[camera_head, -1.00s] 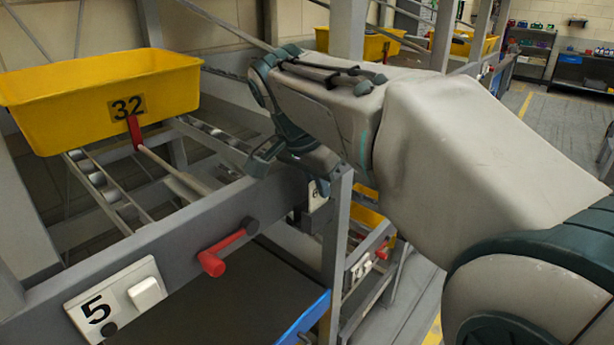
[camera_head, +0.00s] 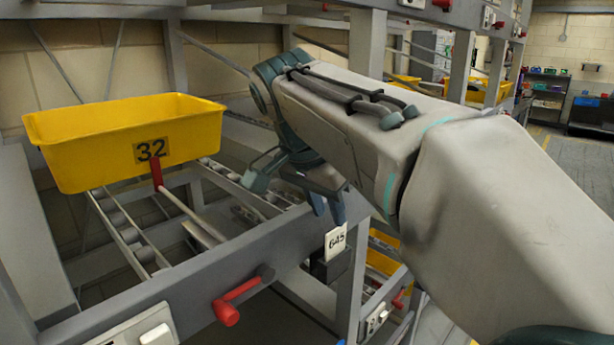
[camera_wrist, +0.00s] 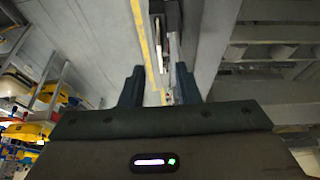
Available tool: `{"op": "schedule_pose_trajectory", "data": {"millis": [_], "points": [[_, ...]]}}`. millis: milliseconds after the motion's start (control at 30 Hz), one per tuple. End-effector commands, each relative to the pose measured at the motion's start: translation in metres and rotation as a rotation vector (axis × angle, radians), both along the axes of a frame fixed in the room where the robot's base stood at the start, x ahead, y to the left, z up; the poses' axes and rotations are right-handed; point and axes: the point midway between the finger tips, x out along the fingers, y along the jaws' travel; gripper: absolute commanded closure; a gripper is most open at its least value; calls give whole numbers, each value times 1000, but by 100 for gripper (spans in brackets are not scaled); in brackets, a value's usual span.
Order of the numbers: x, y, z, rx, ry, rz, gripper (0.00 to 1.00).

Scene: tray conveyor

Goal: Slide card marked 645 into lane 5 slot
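The white card marked 645 (camera_head: 336,242) stands upright at the right end of the grey front rail, by a post. My gripper (camera_head: 328,214) points down just above the card, close to its top edge. In the wrist view, my gripper (camera_wrist: 160,84) is open, its two dark fingers well apart. A thin pale edge beyond the fingers may be the card, but I cannot tell for sure. The white lane plate (camera_head: 140,330) is cut off at the lower left; its number and slot are out of view.
A yellow bin marked 32 (camera_head: 130,140) sits on the roller lane behind a red-tipped lever. A red handle (camera_head: 228,312) sticks out from the front rail (camera_head: 190,290). Metal posts and more yellow bins stand to the right.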

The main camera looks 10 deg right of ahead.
Motion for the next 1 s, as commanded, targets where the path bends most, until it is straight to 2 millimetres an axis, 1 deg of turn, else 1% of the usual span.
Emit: {"op": "schedule_pose_trajectory", "data": {"millis": [33,100,200,300,433,733,767,800,867,1000], "points": [[-2,4,13,1,-4,2,71],[-5,9,27,1,-3,2,71],[-10,14,43,0,-3,1,71],[-13,18,55,-1,-2,2,71],[-15,21,62,-1,-2,0,71],[-16,21,64,-1,-1,0,71],[-16,21,64,-1,-1,0,74],[-15,21,64,-1,-1,-1,85],[-15,20,64,2,0,-8,100],[-10,9,65,30,12,-68,100]]}}
